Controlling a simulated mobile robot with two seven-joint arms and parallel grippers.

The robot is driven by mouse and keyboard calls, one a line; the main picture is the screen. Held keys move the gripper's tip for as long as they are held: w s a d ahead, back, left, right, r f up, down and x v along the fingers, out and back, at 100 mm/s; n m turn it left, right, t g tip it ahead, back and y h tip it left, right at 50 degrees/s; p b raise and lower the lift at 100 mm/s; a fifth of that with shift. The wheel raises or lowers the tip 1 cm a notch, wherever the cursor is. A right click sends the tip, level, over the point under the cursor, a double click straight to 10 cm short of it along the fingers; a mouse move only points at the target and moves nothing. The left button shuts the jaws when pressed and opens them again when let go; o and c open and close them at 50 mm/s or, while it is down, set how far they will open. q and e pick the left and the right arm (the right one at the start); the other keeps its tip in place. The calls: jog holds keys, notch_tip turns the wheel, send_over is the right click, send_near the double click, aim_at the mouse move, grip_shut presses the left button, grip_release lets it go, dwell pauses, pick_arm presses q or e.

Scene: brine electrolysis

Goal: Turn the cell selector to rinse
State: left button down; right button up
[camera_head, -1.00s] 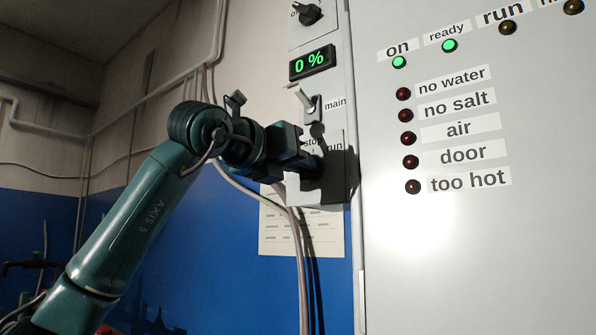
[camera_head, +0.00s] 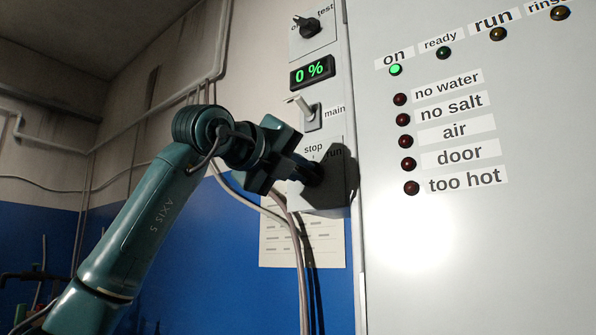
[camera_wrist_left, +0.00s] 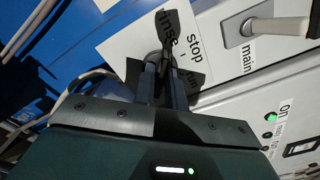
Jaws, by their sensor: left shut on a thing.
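The cell selector's plate (camera_head: 322,204) is at the bottom of the narrow panel, with "stop" and "run" labels showing in the head view. The wrist view shows the plate (camera_wrist_left: 128,44) with "rinse", "stop" and "run" on it. My left gripper (camera_head: 314,173) reaches in from the left, shut on the selector knob. In the wrist view the left gripper's (camera_wrist_left: 165,72) dark fingers stand against the plate around the knob. The fingers and dark shadow mostly hide the knob, so I cannot tell which label it points to. My right gripper is not in view.
Above the selector are the main switch (camera_head: 299,105), a 0 % display (camera_head: 313,70) and an off/test knob (camera_head: 307,26). The "on" lamp (camera_head: 396,70) is green; the "ready" lamp (camera_head: 443,53) is dark. Cables (camera_head: 296,250) hang below the panel.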

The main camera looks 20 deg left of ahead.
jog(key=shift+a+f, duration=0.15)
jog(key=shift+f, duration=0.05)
pick_arm(q)
jog(key=shift+r, duration=0.1)
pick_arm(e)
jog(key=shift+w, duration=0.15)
pick_arm(q)
jog(key=c, duration=1.4)
grip_release()
jog(key=shift+c, duration=0.2)
